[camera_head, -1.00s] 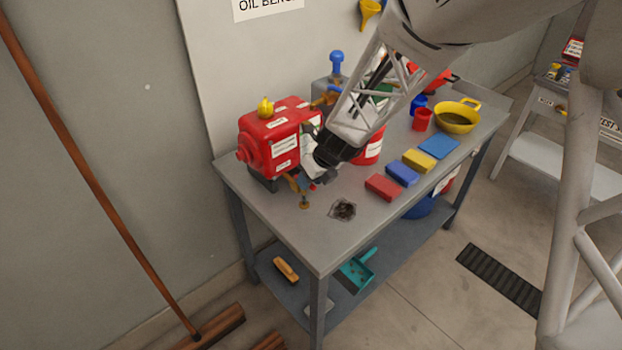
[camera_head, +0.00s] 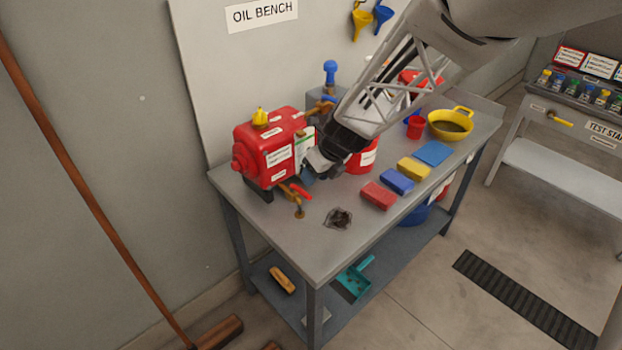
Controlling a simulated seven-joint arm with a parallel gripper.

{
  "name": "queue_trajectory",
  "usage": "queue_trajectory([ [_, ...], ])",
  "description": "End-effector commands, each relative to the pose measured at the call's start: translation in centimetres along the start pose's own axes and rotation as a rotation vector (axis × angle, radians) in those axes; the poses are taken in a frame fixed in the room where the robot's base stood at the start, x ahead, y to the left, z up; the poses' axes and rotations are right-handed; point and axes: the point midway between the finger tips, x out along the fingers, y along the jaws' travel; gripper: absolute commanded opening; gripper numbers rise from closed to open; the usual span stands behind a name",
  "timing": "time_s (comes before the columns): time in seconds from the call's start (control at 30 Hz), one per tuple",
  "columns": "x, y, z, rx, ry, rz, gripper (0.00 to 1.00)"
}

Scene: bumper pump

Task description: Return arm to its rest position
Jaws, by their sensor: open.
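My gripper (camera_head: 312,171) is low over the oil bench, right beside the front of the red pump (camera_head: 268,150). Its fingers are small and partly hidden, and I see nothing held in them. The pump has a yellow cap on top and white labels. A red-handled tap (camera_head: 298,193) hangs at the pump's lower front, just left of my gripper. The bench (camera_head: 315,258) is grey with a lower shelf. My arm reaches in from the upper right and covers part of the bench's back.
Red, blue (camera_head: 397,182) and yellow blocks and a blue pad (camera_head: 433,153) lie on the bench, with a yellow pan (camera_head: 451,123) behind. A red can (camera_head: 362,160) stands partly behind my arm. A dark stain (camera_head: 338,218) marks the bench front. A test stand (camera_head: 560,170) is at right.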

Motion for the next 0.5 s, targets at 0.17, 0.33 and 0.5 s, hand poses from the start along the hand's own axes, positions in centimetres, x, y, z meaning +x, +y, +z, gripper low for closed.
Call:
queue_trajectory([
  [0.17,-1.19,-0.01,0.01,0.002,-0.001,-0.001,0.41],
  [0.33,-1.37,-0.01,-0.01,0.001,0.000,0.000,0.41],
  [0.5,-1.36,-0.01,-0.01,0.001,0.000,0.000,0.41],
])
